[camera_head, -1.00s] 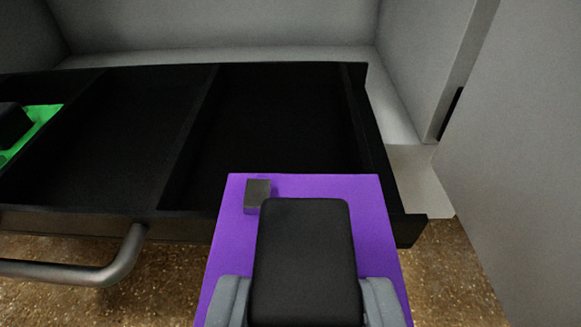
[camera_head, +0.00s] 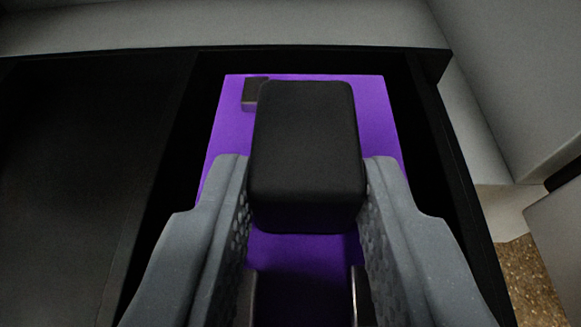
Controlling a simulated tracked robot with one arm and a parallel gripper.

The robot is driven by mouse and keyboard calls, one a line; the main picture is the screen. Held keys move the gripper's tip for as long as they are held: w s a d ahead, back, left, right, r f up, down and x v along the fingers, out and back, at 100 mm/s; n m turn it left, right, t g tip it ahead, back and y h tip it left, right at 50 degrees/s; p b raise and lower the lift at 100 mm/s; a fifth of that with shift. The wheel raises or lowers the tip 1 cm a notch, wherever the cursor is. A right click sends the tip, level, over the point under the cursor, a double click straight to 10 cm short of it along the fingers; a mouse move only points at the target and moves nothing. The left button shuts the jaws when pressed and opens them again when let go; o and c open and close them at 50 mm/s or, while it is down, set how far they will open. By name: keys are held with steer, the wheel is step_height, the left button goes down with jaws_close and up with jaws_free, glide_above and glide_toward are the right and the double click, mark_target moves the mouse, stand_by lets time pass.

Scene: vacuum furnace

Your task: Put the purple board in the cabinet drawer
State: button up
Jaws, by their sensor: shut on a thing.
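The purple board (camera_head: 378,112) lies within the outline of the right-hand compartment of the black cabinet drawer (camera_head: 186,98). A black block (camera_head: 305,150) and a small dark grey block (camera_head: 254,93) stand on top of the board. My gripper (camera_head: 307,185) is shut on the board's black block, with one grey finger on each side. The near part of the board is shaded and partly hidden by the block and my fingers. I cannot tell whether the board touches the drawer floor.
The compartment to the left (camera_head: 85,150) is empty where it shows. The grey cabinet wall (camera_head: 520,90) rises close on the right. Brown speckled floor (camera_head: 528,275) shows at the lower right.

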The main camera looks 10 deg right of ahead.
mark_target(300, 262)
steer(key=shift+w+f, duration=0.2)
steer(key=shift+f, duration=0.05)
step_height(300, 262, down, 3)
steer(key=shift+f+b, duration=0.15)
steer(key=shift+b, duration=0.6)
steer(key=o, duration=1)
steer(key=shift+c, duration=0.2)
steer(key=p+v, duration=0.3)
steer(key=v, duration=0.9)
